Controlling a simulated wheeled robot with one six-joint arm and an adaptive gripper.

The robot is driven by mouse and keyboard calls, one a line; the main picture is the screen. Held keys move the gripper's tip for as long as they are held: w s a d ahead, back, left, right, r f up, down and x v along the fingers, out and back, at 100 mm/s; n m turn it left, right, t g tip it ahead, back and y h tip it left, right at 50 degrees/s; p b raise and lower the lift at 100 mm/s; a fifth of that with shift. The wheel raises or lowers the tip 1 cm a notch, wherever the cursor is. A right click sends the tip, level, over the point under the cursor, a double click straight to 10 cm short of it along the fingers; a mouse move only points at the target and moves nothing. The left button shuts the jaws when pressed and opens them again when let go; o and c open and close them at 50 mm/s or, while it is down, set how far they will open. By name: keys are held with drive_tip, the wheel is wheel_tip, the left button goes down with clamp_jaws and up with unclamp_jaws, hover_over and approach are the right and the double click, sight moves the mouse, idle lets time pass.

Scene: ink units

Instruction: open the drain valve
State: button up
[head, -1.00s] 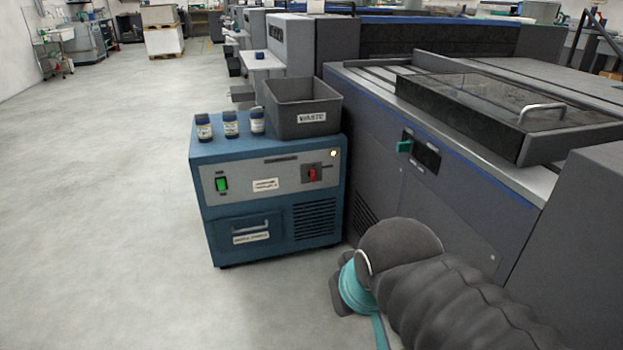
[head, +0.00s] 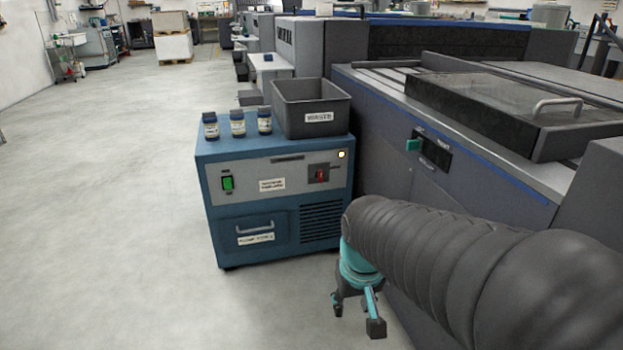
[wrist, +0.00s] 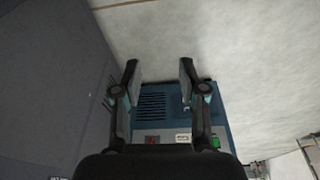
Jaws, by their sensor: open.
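A blue cabinet (head: 276,204) stands on the floor, with a grey panel across its upper front. A small red handle (head: 320,174) sits on a dark plate at the panel's right; it also shows in the wrist view (wrist: 152,140). A green rocker switch (head: 228,183) is at the panel's left. No legible label tells which part is the drain valve. My gripper (head: 357,315) is open and empty, pointing down at the cabinet's right front, apart from it. In the wrist view the open fingers (wrist: 158,68) stand above the cabinet image, with nothing between them.
A grey bin marked WASTE (head: 311,112) and three small bottles (head: 238,125) stand on the cabinet. A drawer (head: 254,229) is shut below the panel. The floor (head: 110,200) left is clear.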

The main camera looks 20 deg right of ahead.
drive_tip(key=w+d+f+t+b, duration=0.1)
drive_tip(key=w+d+f, duration=0.4)
drive_tip(key=w, duration=0.4)
drive_tip(key=w+d+f+t+h+b, duration=0.1)
drive_tip(key=w+d+f+b, duration=0.1)
drive_tip(key=w+f, duration=0.55)
drive_tip(key=w+d+f+b, duration=0.1)
drive_tip(key=w+d+f, duration=0.4)
drive_tip(key=w, duration=0.4)
drive_tip(key=n+t+y+b, duration=0.1)
drive_tip(key=t+b, duration=0.1)
drive_tip(key=t, duration=1.2)
approach(321, 175)
drive_tip(key=w, duration=0.9)
drive_tip(key=shift+w+d+r, duration=0.1)
drive_tip(key=shift+d+r, duration=0.05)
clamp_jaws()
